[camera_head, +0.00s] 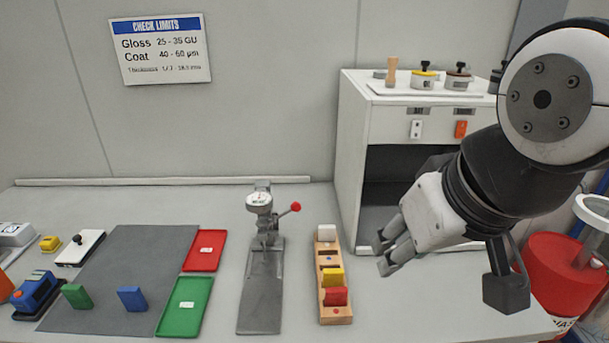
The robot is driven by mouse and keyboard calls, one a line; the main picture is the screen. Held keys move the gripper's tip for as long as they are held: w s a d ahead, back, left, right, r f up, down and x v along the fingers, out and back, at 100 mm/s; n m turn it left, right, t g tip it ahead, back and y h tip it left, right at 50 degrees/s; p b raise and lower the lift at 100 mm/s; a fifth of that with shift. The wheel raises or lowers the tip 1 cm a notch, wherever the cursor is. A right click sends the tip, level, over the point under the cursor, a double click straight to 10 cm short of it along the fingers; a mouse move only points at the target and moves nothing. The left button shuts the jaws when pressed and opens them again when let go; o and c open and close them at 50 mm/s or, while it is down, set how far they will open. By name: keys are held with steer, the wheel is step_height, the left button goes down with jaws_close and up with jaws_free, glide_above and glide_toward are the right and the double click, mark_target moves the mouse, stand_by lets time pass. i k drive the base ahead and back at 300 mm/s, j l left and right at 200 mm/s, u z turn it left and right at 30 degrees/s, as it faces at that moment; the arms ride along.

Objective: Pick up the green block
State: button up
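The green block (77,296) stands on the left part of the dark grey mat (140,262), at the left of the table. A blue block (132,299) stands to its right on the same mat. My gripper (384,256) is at the right, above the table and far from the green block. Its fingers point down and to the left, with a small gap seen between them, and nothing shows in them.
A red tray (206,251) and a green tray (185,307) lie right of the mat. A gauge press (263,270) and a wooden rack (325,258) with coloured blocks stand between mat and gripper. A blue device (35,291) sits close left of the green block. A white cabinet (376,125) stands behind.

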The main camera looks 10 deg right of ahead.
mark_target(76, 294)
steer(key=u, duration=1.35)
steer(key=i+j+z, duration=0.1)
steer(key=i+j, duration=0.15)
steer(key=i, duration=0.15)
steer(key=i+j+z, duration=0.15)
steer(key=i+j, duration=0.15)
steer(key=i, duration=0.1)
